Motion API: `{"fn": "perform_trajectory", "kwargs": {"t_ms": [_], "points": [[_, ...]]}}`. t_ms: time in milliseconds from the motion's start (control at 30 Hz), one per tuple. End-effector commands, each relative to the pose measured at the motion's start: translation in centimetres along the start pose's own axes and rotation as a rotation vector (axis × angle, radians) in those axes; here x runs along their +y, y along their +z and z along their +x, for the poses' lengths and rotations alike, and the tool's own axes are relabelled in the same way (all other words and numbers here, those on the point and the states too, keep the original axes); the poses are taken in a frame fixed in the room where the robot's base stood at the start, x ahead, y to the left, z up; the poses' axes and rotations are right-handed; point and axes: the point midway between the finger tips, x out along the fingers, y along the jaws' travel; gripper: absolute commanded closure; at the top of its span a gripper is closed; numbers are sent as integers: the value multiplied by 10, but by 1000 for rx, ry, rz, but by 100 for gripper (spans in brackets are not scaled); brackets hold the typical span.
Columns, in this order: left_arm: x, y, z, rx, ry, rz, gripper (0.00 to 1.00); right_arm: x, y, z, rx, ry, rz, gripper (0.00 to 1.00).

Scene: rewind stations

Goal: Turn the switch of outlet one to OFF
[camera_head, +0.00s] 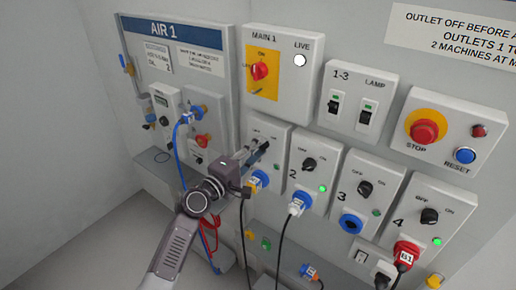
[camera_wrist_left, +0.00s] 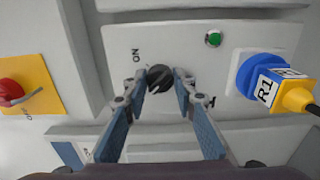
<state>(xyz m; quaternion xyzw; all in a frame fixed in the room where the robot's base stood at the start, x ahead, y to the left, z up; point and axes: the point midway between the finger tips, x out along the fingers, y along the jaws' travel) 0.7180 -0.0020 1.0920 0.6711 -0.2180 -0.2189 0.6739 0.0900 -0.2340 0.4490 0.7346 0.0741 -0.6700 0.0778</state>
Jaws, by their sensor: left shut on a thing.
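The outlet one panel (camera_head: 279,133) stands left of the panel marked 2 in the head view. My left gripper (camera_head: 262,148) is at its upper part and covers most of its switch there. In the left wrist view my left gripper (camera_wrist_left: 162,76) is shut on the black round switch knob (camera_wrist_left: 160,79), one finger on each side. The letters ON show beside the knob. The pointing direction of the knob is unclear. A green lamp (camera_wrist_left: 214,39) and a blue socket (camera_wrist_left: 246,74) with a yellow plug (camera_wrist_left: 295,98) tagged R1 are on the same panel. My right gripper is not in view.
Panels two (camera_head: 312,163), three (camera_head: 363,188) and four (camera_head: 428,208) stand to the right. The MAIN 1 panel (camera_head: 289,85) with a red switch is above. The AIR 1 board (camera_head: 186,62) is to the left. Cables hang below the outlets.

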Motion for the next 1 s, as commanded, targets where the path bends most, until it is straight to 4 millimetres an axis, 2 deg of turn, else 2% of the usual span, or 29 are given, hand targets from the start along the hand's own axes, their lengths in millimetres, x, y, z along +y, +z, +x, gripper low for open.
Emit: {"fn": "perform_trajectory", "kwargs": {"t_ms": [467, 500, 600, 633, 1000], "points": [[-2, 0, 0, 0, -2, -14, 99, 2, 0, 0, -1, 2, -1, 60], [-2, 0, 0, 0, -2, -14, 70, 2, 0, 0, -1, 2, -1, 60], [-1, 0, 0, 0, -2, -13, 59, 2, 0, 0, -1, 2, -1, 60], [-1, 0, 0, 0, -2, -12, 57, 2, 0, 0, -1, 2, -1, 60], [0, 0, -5, 0, 0, -10, 57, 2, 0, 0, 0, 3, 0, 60]]}}
